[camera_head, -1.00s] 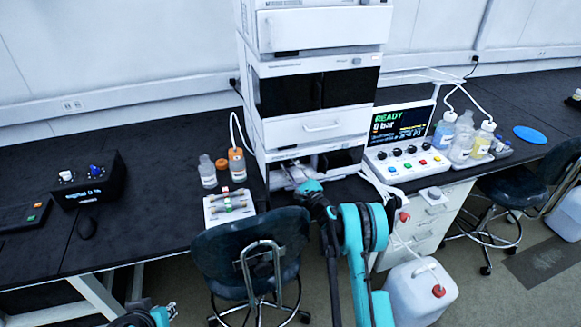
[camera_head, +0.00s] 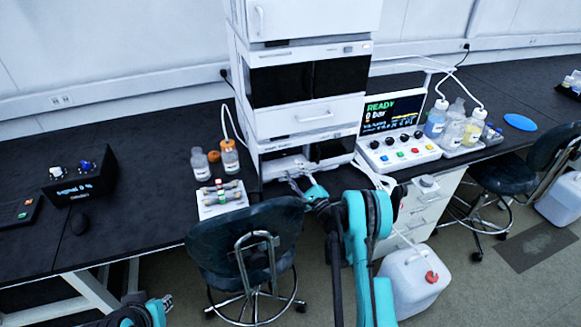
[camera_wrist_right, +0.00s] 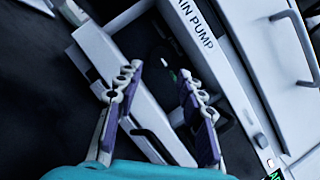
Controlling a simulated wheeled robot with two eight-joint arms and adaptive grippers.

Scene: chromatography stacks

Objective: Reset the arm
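My right gripper (camera_head: 297,184) is at the front of the lowest module (camera_head: 262,168) of the white chromatography stack, just outside its dark opening. In the right wrist view its two fingers (camera_wrist_right: 160,88) are spread apart with nothing held between them. Beyond them lie the module's white front edge, a dark recess and a panel (camera_wrist_right: 197,30) with lettering that ends in "PUMP". My left gripper (camera_head: 167,301) shows only partly at the bottom left of the head view, low in front of the bench. Its finger opening cannot be made out.
A dark chair (camera_head: 245,240) stands close left of my right arm. A white tray (camera_head: 222,200) with columns and two bottles (camera_head: 230,157) stand left of the stack. A control box (camera_head: 400,150) reading READY is to the right. A white jug (camera_head: 413,285) stands on the floor.

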